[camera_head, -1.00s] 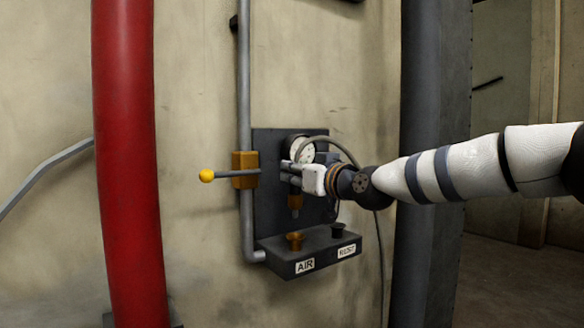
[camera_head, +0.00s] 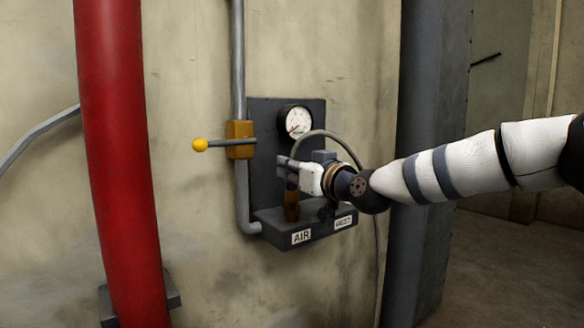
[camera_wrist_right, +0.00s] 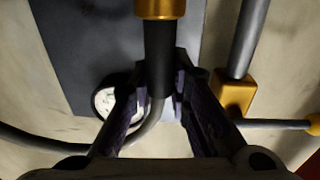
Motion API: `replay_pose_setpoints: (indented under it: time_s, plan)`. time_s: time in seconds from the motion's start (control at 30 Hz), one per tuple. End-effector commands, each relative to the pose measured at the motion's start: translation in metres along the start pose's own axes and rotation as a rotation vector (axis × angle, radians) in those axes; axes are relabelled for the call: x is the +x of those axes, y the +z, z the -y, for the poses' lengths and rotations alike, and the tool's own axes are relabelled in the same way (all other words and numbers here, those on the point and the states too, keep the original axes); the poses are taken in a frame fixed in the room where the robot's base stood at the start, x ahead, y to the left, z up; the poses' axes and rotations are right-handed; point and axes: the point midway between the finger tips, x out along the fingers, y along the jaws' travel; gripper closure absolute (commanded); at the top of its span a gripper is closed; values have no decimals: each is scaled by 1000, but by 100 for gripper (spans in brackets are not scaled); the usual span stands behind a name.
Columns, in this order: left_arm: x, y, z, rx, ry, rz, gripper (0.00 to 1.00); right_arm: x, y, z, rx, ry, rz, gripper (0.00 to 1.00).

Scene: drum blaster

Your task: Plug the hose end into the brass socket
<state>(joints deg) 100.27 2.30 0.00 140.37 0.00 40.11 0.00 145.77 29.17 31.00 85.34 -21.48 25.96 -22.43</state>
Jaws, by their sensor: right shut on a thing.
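My right gripper (camera_head: 287,172) is shut on the dark hose end (camera_wrist_right: 158,50), which points down with a brass fitting (camera_head: 291,205) at its tip. The right wrist view shows the two fingers (camera_wrist_right: 160,95) on either side of the hose end. The brass socket stands on the dark ledge (camera_head: 275,232) above the AIR label. The fitting and the socket overlap in the head view, so I cannot tell whether the tip is inside or just above it. The grey hose (camera_head: 345,143) loops up behind the gripper. My left gripper is not in view.
A dark backplate (camera_head: 262,120) carries a round gauge (camera_head: 298,121) above the gripper. A brass valve (camera_head: 240,139) with a yellow-knobbed lever (camera_head: 200,144) sits on the grey pipe to the left. A thick red pipe (camera_head: 120,150) and a dark column (camera_head: 425,130) flank the panel.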

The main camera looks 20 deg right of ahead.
Motion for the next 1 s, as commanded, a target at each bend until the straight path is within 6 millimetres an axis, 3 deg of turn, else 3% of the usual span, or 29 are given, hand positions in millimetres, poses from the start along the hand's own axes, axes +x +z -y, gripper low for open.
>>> replay_pose_setpoints:
  time_s: [1.0]
  plan:
    - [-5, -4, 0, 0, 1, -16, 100, 0, -2, 0, 0, 0, -3, 100]
